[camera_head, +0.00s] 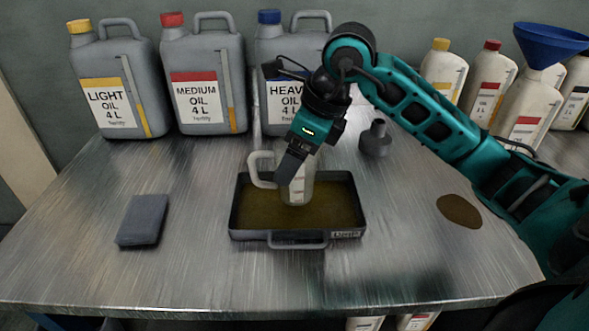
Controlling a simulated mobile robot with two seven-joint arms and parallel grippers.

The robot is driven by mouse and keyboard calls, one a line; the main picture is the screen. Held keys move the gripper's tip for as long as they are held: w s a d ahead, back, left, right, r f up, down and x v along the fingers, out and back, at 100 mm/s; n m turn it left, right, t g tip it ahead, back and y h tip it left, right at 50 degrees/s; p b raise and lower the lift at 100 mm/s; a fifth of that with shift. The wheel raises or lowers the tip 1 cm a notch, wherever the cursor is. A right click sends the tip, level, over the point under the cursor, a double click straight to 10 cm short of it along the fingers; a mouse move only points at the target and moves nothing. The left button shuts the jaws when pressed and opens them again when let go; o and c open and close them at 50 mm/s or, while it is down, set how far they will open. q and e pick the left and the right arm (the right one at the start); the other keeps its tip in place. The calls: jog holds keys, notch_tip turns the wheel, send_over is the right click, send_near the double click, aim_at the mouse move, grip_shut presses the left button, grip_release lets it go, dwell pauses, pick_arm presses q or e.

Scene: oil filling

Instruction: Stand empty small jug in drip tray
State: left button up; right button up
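The small jug (301,190) is a pale, translucent vessel with a light handle on its left side. It looks upright in the dark drip tray (236,226), above the brownish oil on the tray floor. Whether its base touches the floor is hard to tell. My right gripper (291,167) comes down from above, tilted, with one dark finger overlapping the jug's upper body. The other finger is hidden, so its grip on the jug is unclear. My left gripper is not in view.
Large grey cans labelled light (115,100), medium (203,90) and heavy oil (285,60) stand at the back. A dark block (143,220) lies left and a grey funnel-like piece (376,140) behind the tray. An oil spot (459,210) lies right. Bottles, one with a blue funnel (548,45), stand back right.

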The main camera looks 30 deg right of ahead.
notch_tip(320, 180, down, 3)
jog(key=shift+r, duration=0.1)
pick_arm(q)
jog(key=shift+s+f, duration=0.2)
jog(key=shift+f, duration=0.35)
pick_arm(e)
jog(key=shift+b, duration=0.35)
jog(key=o, duration=0.9)
jog(key=shift+f, duration=0.2)
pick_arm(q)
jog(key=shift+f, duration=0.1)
pick_arm(e)
jog(key=shift+r, duration=0.1)
jog(key=shift+r+p, duration=0.25)
jog(key=shift+p, duration=0.05)
pick_arm(q)
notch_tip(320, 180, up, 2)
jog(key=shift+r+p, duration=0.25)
jog(key=shift+p, duration=0.7)
pick_arm(e)
jog(key=v, duration=1.1)
jog(key=shift+s+r, duration=0.15)
jog(key=shift+r, duration=0.2)
